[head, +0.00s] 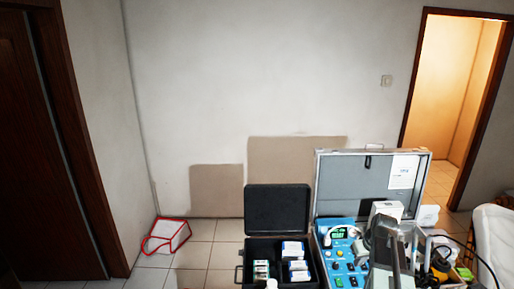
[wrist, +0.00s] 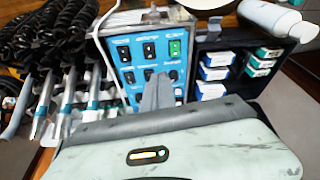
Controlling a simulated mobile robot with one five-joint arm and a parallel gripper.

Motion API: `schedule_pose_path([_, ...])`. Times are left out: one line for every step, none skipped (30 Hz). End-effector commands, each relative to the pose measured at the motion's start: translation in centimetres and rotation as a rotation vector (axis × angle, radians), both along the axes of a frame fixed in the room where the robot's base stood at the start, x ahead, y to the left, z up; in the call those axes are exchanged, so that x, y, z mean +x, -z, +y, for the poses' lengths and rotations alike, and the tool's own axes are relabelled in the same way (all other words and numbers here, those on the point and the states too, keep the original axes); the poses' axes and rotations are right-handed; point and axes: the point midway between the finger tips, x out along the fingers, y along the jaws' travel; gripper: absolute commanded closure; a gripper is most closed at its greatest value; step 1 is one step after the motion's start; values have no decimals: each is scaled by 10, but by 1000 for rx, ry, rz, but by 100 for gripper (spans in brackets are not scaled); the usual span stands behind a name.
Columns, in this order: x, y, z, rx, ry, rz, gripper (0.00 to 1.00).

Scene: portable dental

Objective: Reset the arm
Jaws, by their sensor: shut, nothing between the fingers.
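My gripper (wrist: 158,88) shows in the wrist view with its grey fingers together and nothing between them. It points toward the blue control panel (wrist: 140,62) of the dental unit, and I cannot tell how far apart they are. In the head view my grey arm stands at the lower right, in front of the open silver case (head: 330,180). The blue panel (head: 343,262) shows there to the left of my arm. My fingertips are hard to make out in that view.
An open black case (head: 277,210) with several small boxes stands left of the silver case. The wrist view shows coiled black hoses (wrist: 50,30) at left and a white bottle (wrist: 275,18) at upper right. A red-edged white bag (head: 166,236) lies on the tiled floor; floor around it is clear.

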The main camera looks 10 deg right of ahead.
Motion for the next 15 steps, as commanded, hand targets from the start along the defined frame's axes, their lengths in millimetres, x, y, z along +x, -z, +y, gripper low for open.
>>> schedule_pose_path([12,18,47,-2,-73,3,100])
schedule_pose_path([15,24,74,-5,-115,8,100])
schedule_pose_path([17,31,109,-8,-163,18,100])
schedule_pose_path([16,37,134,-7,-192,30,100])
schedule_pose_path([13,42,158,-8,-218,44,100])
schedule_pose_path([7,49,189,-7,-242,64,100])
schedule_pose_path([1,54,210,-7,-256,82,100])
schedule_pose_path([-6,59,230,-8,-266,100,100])
schedule_pose_path([-17,64,253,-9,-268,126,100])
schedule_pose_path([-27,68,267,-9,-264,147,100])
schedule_pose_path([-36,71,279,-12,-253,168,100])
schedule_pose_path([-51,74,291,-14,-223,201,100])
schedule_pose_path([-64,75,294,-17,-185,228,100])
schedule_pose_path([-74,73,289,-18,-129,253,100])
schedule_pose_path([-82,71,284,-18,-70,278,100])
